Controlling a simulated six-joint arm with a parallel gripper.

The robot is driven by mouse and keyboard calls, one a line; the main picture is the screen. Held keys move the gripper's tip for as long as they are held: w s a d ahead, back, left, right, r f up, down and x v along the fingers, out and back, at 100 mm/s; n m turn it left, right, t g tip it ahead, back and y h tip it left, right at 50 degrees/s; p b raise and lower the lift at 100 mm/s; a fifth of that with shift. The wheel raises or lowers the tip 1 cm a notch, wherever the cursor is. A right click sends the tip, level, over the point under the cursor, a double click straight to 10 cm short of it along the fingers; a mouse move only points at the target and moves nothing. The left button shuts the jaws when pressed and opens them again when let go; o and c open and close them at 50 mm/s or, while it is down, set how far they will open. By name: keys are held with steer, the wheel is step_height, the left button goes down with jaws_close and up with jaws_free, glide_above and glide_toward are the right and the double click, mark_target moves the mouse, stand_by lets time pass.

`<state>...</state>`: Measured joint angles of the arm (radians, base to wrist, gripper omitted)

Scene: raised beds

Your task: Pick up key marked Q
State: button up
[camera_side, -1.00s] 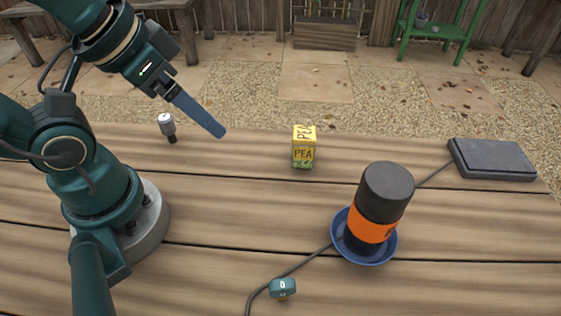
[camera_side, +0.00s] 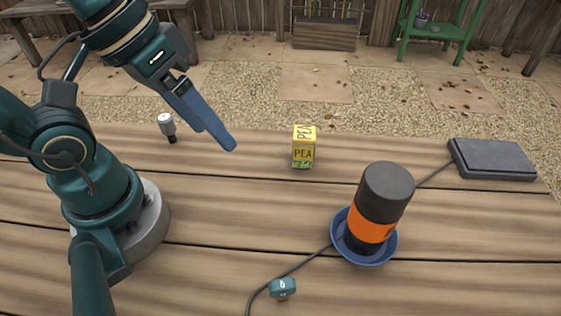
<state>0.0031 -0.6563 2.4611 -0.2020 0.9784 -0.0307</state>
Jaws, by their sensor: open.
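A small teal block like a key (camera_side: 282,288) lies near the front edge of the table, right beside a dark cable. It has a pale mark on its face, too small to read surely as Q. My gripper (camera_side: 217,140) is in the air at the upper left, well behind and to the left of the key. Its long blue fingers point down and to the right. They are apart, with nothing between them.
A black and orange cylinder (camera_side: 371,232) stands on a blue saucer (camera_side: 340,240). A yellow PEA box (camera_side: 304,153), a small grey-topped peg (camera_side: 167,124) and a flat grey box (camera_side: 491,158) are farther back. The cable (camera_side: 303,263) crosses the table. The centre-left planks are clear.

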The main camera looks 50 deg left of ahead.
steer(key=d+f+n+g+h, duration=0.25)
steer(key=d+g+h, duration=0.2)
steer(key=d, duration=0.25)
steer(key=n+g+h, duration=0.4)
steer(key=n+g, duration=0.1)
steer(key=n, duration=0.1)
glide_toward(282, 283)
steer(key=d, duration=0.3)
steer(key=f, duration=0.1)
steer(key=f+n+g, duration=0.1)
steer(key=f+h, duration=0.1)
steer(key=shift+s+d+f+n+g, duration=0.15)
steer(key=shift+s+d+n+g, duration=0.2)
steer(key=shift+s+d+f, duration=0.1)
steer(key=shift+s+f, duration=0.3)
steer(key=shift+f, duration=0.05)
steer(key=shift+x, duration=2.4)
jaws_close()
steer(key=shift+r, duration=0.2)
